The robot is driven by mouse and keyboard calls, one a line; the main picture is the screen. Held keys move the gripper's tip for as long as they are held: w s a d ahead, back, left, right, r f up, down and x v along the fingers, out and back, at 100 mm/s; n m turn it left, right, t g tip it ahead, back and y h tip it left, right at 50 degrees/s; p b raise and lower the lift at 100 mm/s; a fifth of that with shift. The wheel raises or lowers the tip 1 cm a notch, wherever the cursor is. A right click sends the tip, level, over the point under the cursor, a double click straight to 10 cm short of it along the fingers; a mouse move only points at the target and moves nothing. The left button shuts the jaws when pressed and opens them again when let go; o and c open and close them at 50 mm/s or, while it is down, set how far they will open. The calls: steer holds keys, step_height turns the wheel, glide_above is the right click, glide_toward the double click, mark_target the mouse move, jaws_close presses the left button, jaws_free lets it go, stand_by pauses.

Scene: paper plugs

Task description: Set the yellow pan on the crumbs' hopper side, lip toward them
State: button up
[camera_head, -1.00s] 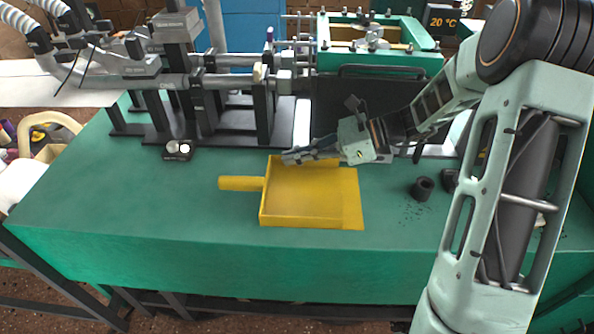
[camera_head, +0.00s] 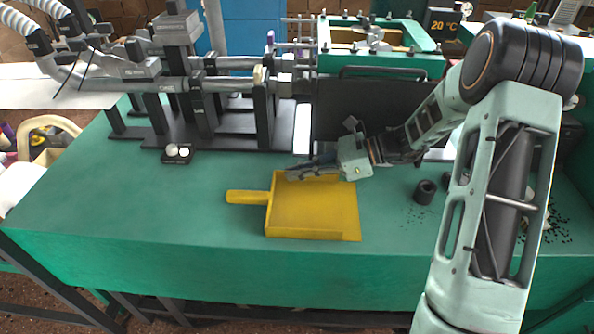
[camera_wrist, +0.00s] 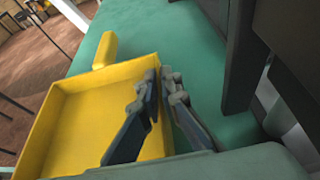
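The yellow pan (camera_head: 312,215) lies on the green table, its handle (camera_head: 247,197) to the left and its low lip to the right. In the wrist view the pan (camera_wrist: 95,95) shows its walls and handle. My gripper (camera_head: 292,173) is at the pan's back wall; in the wrist view its fingers (camera_wrist: 160,74) close on either side of that wall, one inside and one outside. Dark crumbs (camera_head: 413,214) lie on the table to the pan's right, apart from its lip. More dark crumbs (camera_head: 560,222) lie at the far right, partly behind my arm.
A black cylinder (camera_head: 424,192) stands beside the nearer crumbs. A dark panel (camera_head: 368,108) and a black stand with pipes (camera_head: 205,108) are behind the pan. A small black block with round tops (camera_head: 178,153) is at back left. The table's left and front are clear.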

steer(key=o, duration=0.4)
steer(key=shift+r, duration=0.1)
steer(key=shift+d+r, duration=0.15)
steer(key=shift+r, duration=0.05)
step_height(320, 180, up, 4)
steer(key=p, duration=0.2)
glide_above(341, 182)
steer(key=shift+w+d+r, duration=0.1)
steer(key=shift+d+r, duration=0.05)
steer(key=shift+r, duration=0.05)
